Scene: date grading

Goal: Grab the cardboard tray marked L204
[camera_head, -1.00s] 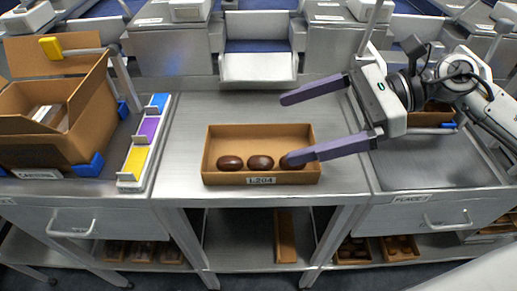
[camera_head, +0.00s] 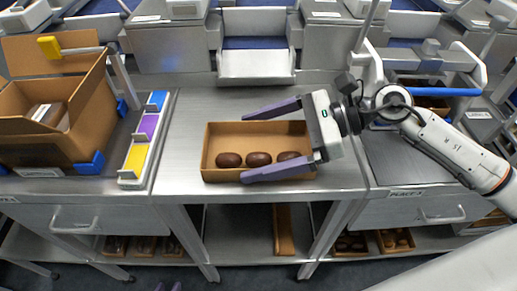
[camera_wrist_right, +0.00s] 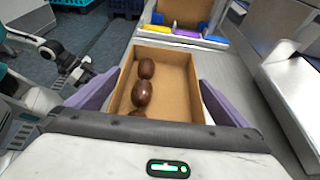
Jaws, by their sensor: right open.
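The cardboard tray (camera_head: 210,150) sits on the middle steel table, with several brown dates along its front side. Its L204 label, readable a second ago, is now hidden behind a finger. My right gripper (camera_head: 244,147) is open over the tray's right part, one finger along the far wall and one across the front wall. In the right wrist view the tray (camera_wrist_right: 178,78) lies between the two purple fingers, which are apart; contact cannot be told.
A large open cardboard box (camera_head: 85,115) stands at the left, beside a rack of blue, purple and yellow blocks (camera_head: 143,140). The steel surface (camera_head: 405,160) at right, marked PLACE, is bare in front. More trays lie on the lower shelf.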

